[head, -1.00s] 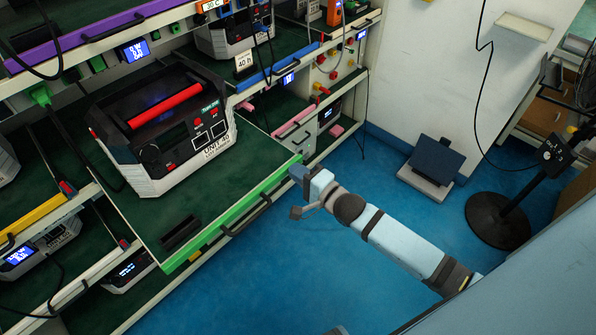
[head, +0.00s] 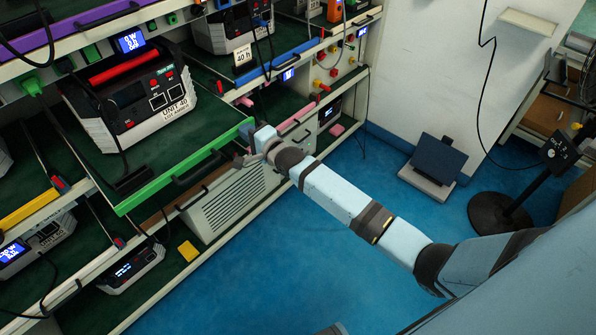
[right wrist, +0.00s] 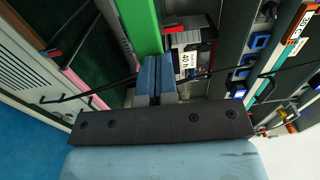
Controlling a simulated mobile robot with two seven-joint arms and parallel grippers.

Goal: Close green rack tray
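The green-fronted rack tray (head: 185,170) extends out from the middle level of the rack, and its front bar slants across the picture. On it stands the grey-and-black UNIT 40 box (head: 135,95) with a red handle. My right gripper (head: 253,135) is at the right end of the green bar, seemingly touching it. In the right wrist view its two blue fingers (right wrist: 156,75) are side by side with nothing visible between them, and the green bar (right wrist: 139,25) is just in front of them. My left gripper is not in view.
A blue-fronted tray (head: 278,66) is behind and right. Below the green tray are a ribbed grey unit (head: 230,203) and a small yellow item (head: 188,250). Black cables hang near UNIT 40. The blue floor (head: 300,265) in front is open; a stand (head: 505,205) is right.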

